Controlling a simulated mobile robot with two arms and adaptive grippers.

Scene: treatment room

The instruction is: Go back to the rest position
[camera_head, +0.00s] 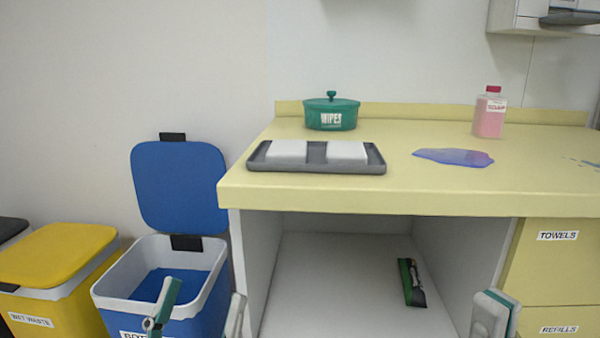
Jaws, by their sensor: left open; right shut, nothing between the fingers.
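My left gripper (200,300) is at the bottom edge of the view, in front of the blue bin (103,291). Its two fingers are spread apart with nothing between them, so it is open and empty. My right gripper (491,313) is at the bottom right, in front of the counter between the open shelf space and the drawers. Its fingers are together and hold nothing. The lower parts of both grippers are cut off by the picture's edge.
The yellow counter (400,198) bears a grey tray (316,165) with two white pads, a green wipes pot (332,113), a pink bottle (489,115) and a bluish puddle (453,157). A dark green-edged object (411,283) lies below. A yellow bin (55,255) stands left.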

